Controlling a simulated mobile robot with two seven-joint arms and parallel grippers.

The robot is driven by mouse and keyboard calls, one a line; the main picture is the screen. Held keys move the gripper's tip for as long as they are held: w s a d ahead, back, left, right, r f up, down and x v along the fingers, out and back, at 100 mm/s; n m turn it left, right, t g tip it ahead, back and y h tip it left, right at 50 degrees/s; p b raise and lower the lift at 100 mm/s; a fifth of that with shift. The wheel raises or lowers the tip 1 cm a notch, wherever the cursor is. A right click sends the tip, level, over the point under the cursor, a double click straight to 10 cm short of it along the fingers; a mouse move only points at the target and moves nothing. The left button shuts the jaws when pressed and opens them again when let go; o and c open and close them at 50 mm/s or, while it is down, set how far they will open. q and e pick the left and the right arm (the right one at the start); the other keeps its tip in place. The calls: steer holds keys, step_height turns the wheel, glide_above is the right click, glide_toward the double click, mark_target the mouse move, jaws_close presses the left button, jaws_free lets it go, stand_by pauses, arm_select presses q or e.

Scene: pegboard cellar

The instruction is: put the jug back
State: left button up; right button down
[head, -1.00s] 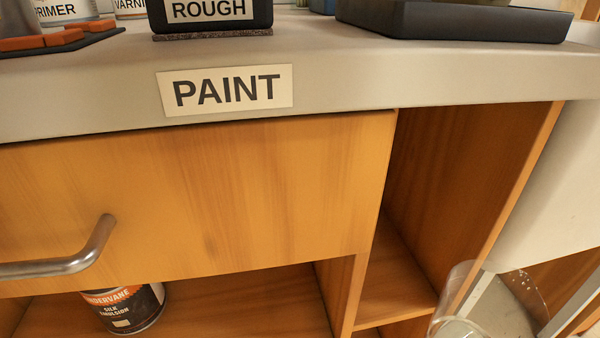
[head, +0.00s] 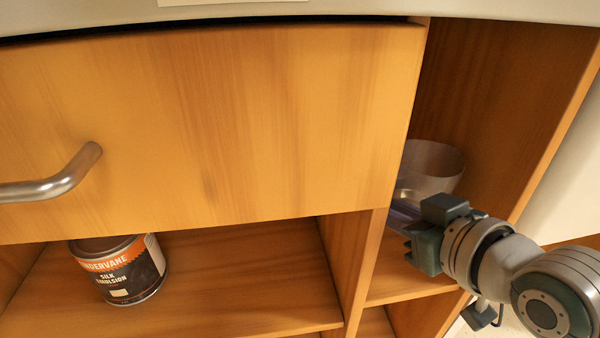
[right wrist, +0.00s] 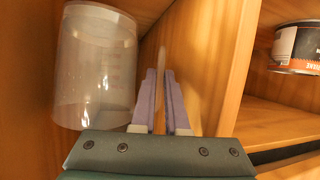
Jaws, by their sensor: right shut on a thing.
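The jug (head: 432,168) is a clear plastic vessel inside the narrow open compartment right of the drawer. It looks upright. My right gripper (head: 403,212) reaches in from the right, in front of its lower part, and hides its base, so I cannot tell whether it touches the shelf. In the right wrist view the jug (right wrist: 95,70) is left of the purple fingers. The right gripper (right wrist: 160,75) has its fingers close together, shut on the jug, seemingly at a thin clear handle. My left gripper is not in view.
A wooden drawer front (head: 210,120) with a metal handle (head: 60,180) is left of the compartment. A paint tin (head: 118,270) stands on the shelf below; it shows too in the right wrist view (right wrist: 297,46). Wooden walls (head: 490,110) bound the narrow compartment. The worktop edge is above.

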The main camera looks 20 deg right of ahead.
step_height(320, 180, down, 6)
steer(key=b, duration=0.4)
steer(key=shift+w+f, duration=0.1)
steer(key=c, duration=1.3)
jaws_free()
steer(key=shift+c, duration=0.2)
steer(key=o, duration=0.4)
